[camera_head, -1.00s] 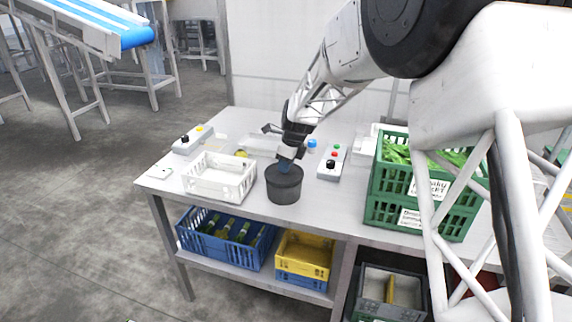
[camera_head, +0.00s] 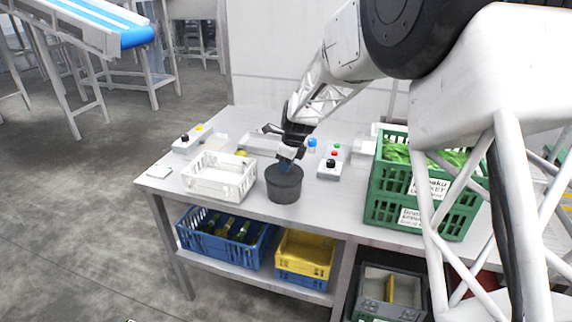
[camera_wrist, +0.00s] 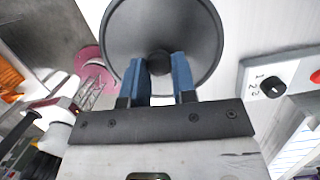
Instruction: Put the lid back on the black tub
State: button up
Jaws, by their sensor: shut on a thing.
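The black tub (camera_head: 284,190) stands upright near the front edge of the table. My gripper (camera_head: 286,165) points down right above the middle of its top. In the wrist view the round dark lid (camera_wrist: 205,45) fills the upper middle, and its small black knob (camera_wrist: 160,63) sits between the blue fingertips of my gripper (camera_wrist: 160,75). The fingers are shut on the knob. In the head view the lid lies level at the tub's rim, with no clear gap. I cannot tell whether it is fully seated. The wrist view hides the tub behind the lid.
A white basket (camera_head: 219,178) stands close left of the tub. A grey control box (camera_head: 332,162) with buttons is to the right, and stacked green crates (camera_head: 420,208) with greens stand farther right. A blue cap (camera_head: 312,145) is behind. Bare tabletop lies between tub and crates.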

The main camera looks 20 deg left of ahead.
jog(key=o, duration=1.5)
jog(key=shift+c, duration=0.2)
jog(key=shift+r, duration=0.15)
jog(key=shift+a+v, duration=0.25)
jog(key=shift+v, duration=0.85)
jog(key=shift+a+v, duration=0.25)
jog(key=shift+v, duration=0.85)
jog(key=shift+a+v, duration=0.25)
jog(key=shift+v, duration=0.8)
jog(key=shift+r, duration=0.2)
jog(key=shift+c, duration=0.5)
grip_shut()
